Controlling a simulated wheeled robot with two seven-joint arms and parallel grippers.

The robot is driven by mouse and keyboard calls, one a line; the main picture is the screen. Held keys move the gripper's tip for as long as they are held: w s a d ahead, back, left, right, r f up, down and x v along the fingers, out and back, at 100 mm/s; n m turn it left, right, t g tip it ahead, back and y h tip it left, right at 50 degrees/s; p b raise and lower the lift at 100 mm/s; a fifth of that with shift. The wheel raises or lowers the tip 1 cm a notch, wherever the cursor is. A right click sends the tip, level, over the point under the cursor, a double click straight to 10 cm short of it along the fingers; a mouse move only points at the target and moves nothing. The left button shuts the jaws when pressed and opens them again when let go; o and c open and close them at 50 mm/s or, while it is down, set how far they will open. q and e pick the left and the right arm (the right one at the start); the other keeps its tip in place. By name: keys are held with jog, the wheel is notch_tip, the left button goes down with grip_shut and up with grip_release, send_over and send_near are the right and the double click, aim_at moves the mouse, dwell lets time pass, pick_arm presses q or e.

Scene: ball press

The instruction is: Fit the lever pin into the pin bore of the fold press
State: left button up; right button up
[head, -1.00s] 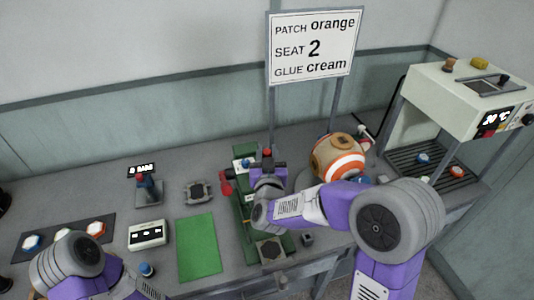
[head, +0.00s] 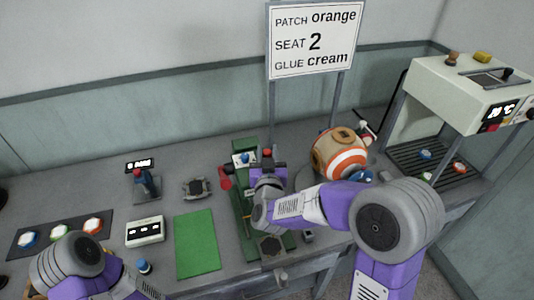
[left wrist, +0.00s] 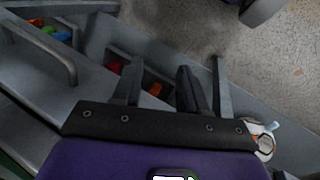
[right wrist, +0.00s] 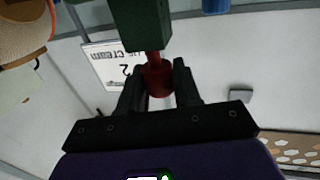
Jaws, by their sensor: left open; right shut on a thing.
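The green fold press (head: 245,228) stands on the bench in the middle of the head view. My right gripper (right wrist: 158,72) is over it and shut on a red piece with a narrower stem, which I take as the lever pin (right wrist: 157,80). In the right wrist view the stem meets the underside, as pictured, of a green block of the press (right wrist: 140,22). How deep it sits, and the bore itself, are hidden. A red knob (head: 226,178) shows at the press's left side. My left gripper (left wrist: 160,70) is open and empty near the bench's front edge.
A striped orange-and-cream ball (head: 340,153) stands right of the press. A green mat (head: 197,246), a white switch box (head: 146,231) and a dark tray of coloured buttons (head: 27,250) lie to the left. A sign (head: 315,40) stands behind; a heater-like machine (head: 455,90) is at right.

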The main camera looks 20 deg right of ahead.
jog(key=shift+f+b, duration=0.9)
jog(key=shift+f, duration=0.1)
jog(key=o, duration=1.1)
jog(key=v, duration=0.7)
jog(key=shift+s, duration=0.3)
